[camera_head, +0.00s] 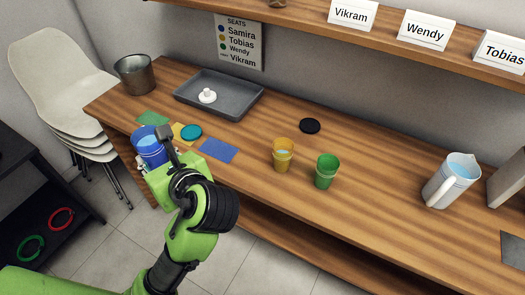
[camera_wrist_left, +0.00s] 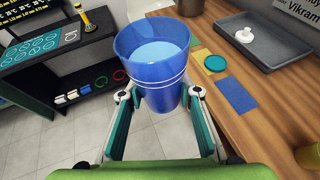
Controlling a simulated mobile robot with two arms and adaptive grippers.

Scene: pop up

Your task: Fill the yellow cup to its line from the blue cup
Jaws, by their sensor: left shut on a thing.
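My left gripper (camera_head: 155,150) is shut on the blue cup (camera_head: 148,146), at the left front edge of the counter. In the left wrist view, the blue cup (camera_wrist_left: 152,82) is upright or nearly so between the fingers (camera_wrist_left: 157,97), with pale blue water inside and white lines around its wall. The cup appears held in front of the counter edge, over the floor. The yellow cup (camera_head: 283,160) stands upright on the counter, right of the gripper, with some water visible inside. Its line cannot be made out clearly. My right gripper is not in view.
A green cup (camera_head: 326,172) stands close right of the yellow cup. A water pitcher (camera_head: 447,186) is farther right. Counter between the blue mat (camera_head: 218,150) and yellow cup is clear.

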